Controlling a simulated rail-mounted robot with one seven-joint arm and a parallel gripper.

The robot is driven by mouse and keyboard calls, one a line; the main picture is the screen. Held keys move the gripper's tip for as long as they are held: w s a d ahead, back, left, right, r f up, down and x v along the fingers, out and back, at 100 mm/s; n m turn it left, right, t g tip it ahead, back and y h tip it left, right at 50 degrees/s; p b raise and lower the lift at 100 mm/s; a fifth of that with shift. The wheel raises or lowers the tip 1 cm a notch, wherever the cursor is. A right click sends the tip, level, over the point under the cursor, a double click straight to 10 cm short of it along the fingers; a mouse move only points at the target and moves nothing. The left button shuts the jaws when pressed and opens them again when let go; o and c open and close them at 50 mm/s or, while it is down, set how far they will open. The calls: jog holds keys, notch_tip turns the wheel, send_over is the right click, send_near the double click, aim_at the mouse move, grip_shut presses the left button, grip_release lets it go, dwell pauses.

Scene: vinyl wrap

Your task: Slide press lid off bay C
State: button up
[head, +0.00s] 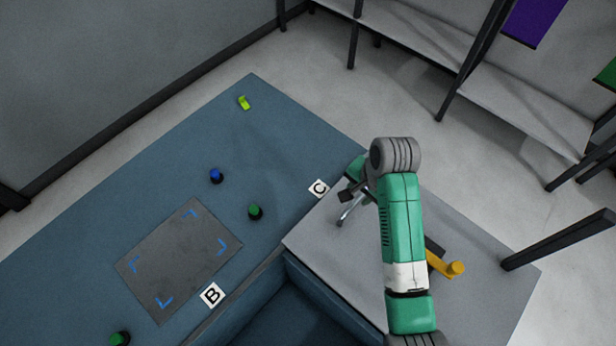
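A broad light-grey slab (315,250), which looks like the press lid, lies at the right beside the blue work surface. A yellow handle-like part (445,264) stands on the slab, partly hidden by my arm. My gripper (346,204) is over the slab's upper left part, close to the label C. A thin silver bar (346,215) shows just below it; I cannot tell if it is a handle or part of the gripper. The fingers are too small and partly hidden to tell open from shut.
The blue work surface (300,140) holds a dark grey mat (180,262) with blue corner marks, label B (212,295), a blue knob (216,176), green knobs (255,211) and a yellow-green item (243,102). Grey shelving (410,35) stands behind, with open floor between.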

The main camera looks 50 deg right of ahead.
aim_at(351, 207)
jog(key=x, duration=0.2)
jog(key=s+b+x, duration=0.1)
jog(key=x, duration=0.4)
jog(key=shift+s+a+f, duration=0.1)
jog(key=shift+s+f, duration=0.05)
jog(key=shift+f, duration=0.15)
jog(key=shift+w+f+b, duration=0.2)
jog(key=shift+f+b, duration=0.1)
jog(key=shift+f, duration=0.2)
grip_shut()
